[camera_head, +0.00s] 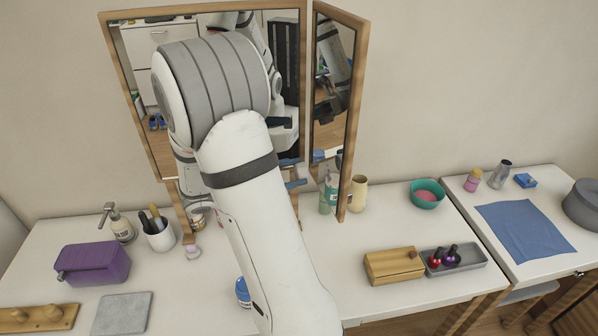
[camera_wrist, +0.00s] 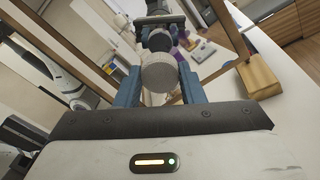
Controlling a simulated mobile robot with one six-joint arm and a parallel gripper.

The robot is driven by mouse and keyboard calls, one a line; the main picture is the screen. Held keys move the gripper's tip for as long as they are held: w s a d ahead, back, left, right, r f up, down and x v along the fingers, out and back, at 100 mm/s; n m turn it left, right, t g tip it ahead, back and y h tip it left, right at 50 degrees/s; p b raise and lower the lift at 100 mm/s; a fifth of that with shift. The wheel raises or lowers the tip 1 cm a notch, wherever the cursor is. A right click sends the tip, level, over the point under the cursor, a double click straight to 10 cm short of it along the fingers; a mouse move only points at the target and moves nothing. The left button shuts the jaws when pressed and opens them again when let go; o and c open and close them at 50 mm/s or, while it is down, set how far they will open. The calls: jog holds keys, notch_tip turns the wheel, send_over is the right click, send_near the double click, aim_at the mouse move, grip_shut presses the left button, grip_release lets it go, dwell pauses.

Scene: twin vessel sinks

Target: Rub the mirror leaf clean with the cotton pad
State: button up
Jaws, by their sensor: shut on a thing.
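The mirror stands behind the counter, with a large wood-framed panel (camera_head: 129,60) and a narrow mirror leaf (camera_head: 341,42) angled at its right. My arm covers much of the large panel in the head view. A mirror surface in a wooden frame faces the pad there and reflects my gripper. I cannot tell whether the pad touches the glass. In the head view the pad is hidden and only a bit of blue finger shows near the leaf's lower part.
A green-tinted bottle (camera_head: 327,192) and a yellow vase (camera_head: 357,194) stand by the leaf's foot. A teal bowl (camera_head: 427,195), a wooden box (camera_head: 393,267) and a grey tray (camera_head: 475,256) lie right. A soap dispenser (camera_head: 121,225) and purple box (camera_head: 93,262) stand left.

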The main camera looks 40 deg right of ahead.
jog(key=shift+v, duration=0.8)
jog(key=shift+v, duration=1.5)
jog(key=shift+d, duration=0.1)
jog(key=shift+f+x, duration=0.15)
jog(key=shift+x, duration=0.8)
jog(key=shift+f+x, duration=0.2)
jog(key=shift+x, duration=0.8)
jog(key=shift+f+x, duration=0.15)
jog(key=shift+x, duration=0.8)
jog(key=shift+s+d, duration=0.25)
jog(key=shift+x, duration=1.15)
jog(key=shift+s, duration=0.1)
